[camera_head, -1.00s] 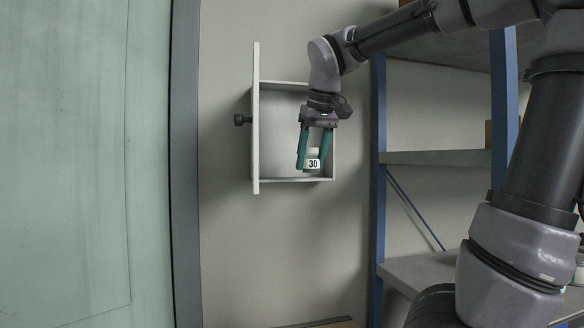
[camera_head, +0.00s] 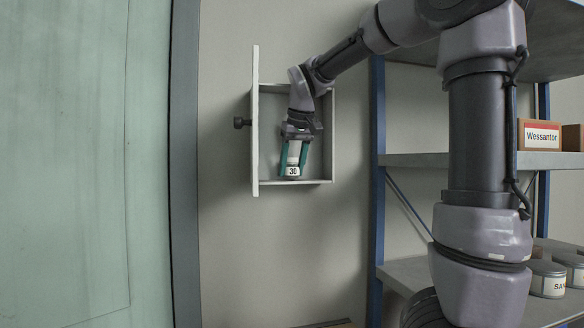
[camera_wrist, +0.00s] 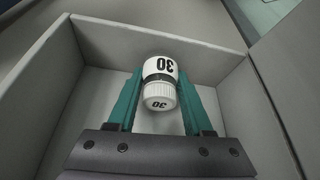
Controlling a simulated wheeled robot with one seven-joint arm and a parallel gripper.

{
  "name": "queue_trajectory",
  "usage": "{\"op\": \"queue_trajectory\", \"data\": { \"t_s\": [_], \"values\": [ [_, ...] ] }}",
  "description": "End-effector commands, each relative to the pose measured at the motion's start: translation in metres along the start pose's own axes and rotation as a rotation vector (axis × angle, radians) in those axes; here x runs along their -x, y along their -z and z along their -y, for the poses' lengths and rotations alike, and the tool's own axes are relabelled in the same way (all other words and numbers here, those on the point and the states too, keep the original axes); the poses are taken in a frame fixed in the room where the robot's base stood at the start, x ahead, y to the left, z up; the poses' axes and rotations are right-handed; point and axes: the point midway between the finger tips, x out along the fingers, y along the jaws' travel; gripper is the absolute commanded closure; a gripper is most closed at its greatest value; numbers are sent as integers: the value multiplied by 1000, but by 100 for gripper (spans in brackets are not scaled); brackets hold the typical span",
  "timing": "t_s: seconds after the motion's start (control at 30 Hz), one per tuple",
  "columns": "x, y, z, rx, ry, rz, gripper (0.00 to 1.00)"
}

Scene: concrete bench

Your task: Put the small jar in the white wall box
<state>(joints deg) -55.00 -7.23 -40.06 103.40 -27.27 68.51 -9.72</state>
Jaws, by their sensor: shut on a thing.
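The small jar (camera_head: 293,170) is white with a dark band and a label reading 30. My gripper (camera_head: 293,163) is shut on it, with one teal finger on each side. I cannot tell whether the jar touches the floor. The box walls (camera_wrist: 95,50) surround it.
The open door has a dark knob (camera_head: 240,122) on its outer side. A blue-framed shelf (camera_head: 420,160) stands to the right, with a cardboard box labelled Wessantor (camera_head: 541,134) and several tins (camera_head: 547,279). A green panel (camera_head: 80,160) is at the far left.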

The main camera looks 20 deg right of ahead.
Motion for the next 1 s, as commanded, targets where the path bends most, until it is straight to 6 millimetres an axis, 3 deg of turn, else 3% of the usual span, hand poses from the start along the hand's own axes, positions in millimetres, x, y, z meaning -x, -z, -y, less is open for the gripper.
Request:
{"op": "queue_trajectory", "data": {
  "t_s": [0.17,0.2,0.27,0.3,0.67,0.77,1.0],
  "values": [
    [-2,-1,0,-1,0,0,100],
    [-3,-1,0,-1,0,0,45],
    [-2,-1,0,-1,0,0,23],
    [-2,-1,0,-1,0,0,19],
    [1,0,0,-1,1,-1,19],
    [14,1,-1,-4,2,-4,19],
    [65,1,-2,-4,1,-5,19]
  ]
}}
